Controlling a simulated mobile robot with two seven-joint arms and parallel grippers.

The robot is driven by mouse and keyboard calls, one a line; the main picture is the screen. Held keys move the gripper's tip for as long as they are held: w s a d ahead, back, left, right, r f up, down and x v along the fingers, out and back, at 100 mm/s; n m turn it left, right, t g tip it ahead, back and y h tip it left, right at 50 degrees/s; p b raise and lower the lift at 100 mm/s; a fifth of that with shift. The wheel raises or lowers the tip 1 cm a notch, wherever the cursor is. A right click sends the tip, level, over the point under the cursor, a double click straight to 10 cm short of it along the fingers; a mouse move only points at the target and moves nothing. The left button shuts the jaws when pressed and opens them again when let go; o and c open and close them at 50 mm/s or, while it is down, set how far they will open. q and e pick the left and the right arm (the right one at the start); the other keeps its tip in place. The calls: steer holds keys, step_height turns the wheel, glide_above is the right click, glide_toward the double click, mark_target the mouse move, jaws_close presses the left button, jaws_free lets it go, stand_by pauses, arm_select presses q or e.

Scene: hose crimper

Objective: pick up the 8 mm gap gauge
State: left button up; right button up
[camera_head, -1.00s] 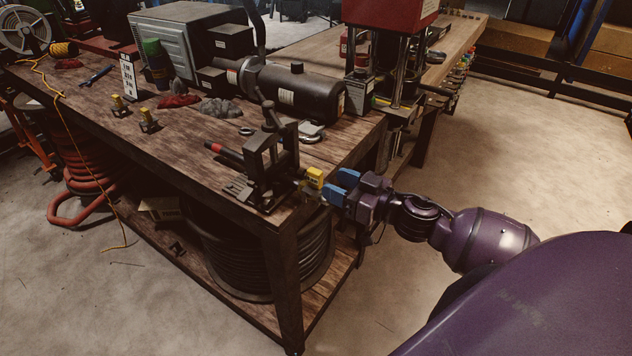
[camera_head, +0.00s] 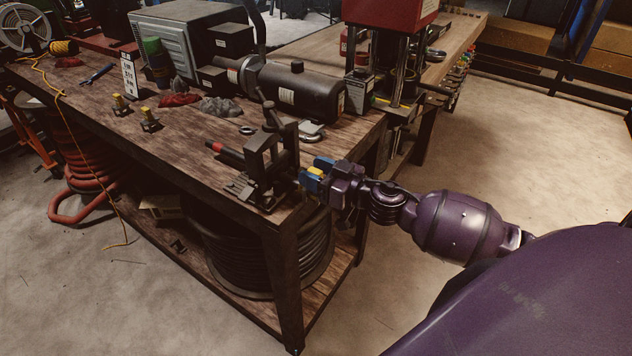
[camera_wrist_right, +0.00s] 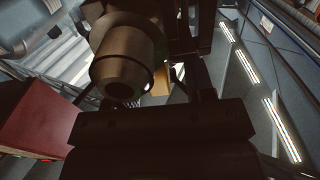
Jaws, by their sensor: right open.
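A yellow gauge block (camera_head: 315,173) is at the right side of the dark vise-like fixture (camera_head: 264,168), at the bench corner. Its marking is too small to read, so I cannot tell its size. My right gripper (camera_head: 316,172) has its blue fingers on either side of this block, open; contact is not clear. In the right wrist view a small tan-yellow patch (camera_wrist_right: 160,82) shows behind a dark cylinder (camera_wrist_right: 125,65); I cannot tell if it is the gauge. Two other yellow-topped pieces (camera_head: 120,104) (camera_head: 149,119) stand farther left on the bench. My left gripper is out of view.
The wooden bench (camera_head: 190,150) carries a red-handled tool (camera_head: 222,151), a dark motor cylinder (camera_head: 300,92), grey rags (camera_head: 220,106) and red rags (camera_head: 178,100). A red-topped press (camera_head: 390,45) stands behind. Open floor (camera_head: 530,150) lies right of the bench.

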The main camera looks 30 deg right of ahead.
jaws_close()
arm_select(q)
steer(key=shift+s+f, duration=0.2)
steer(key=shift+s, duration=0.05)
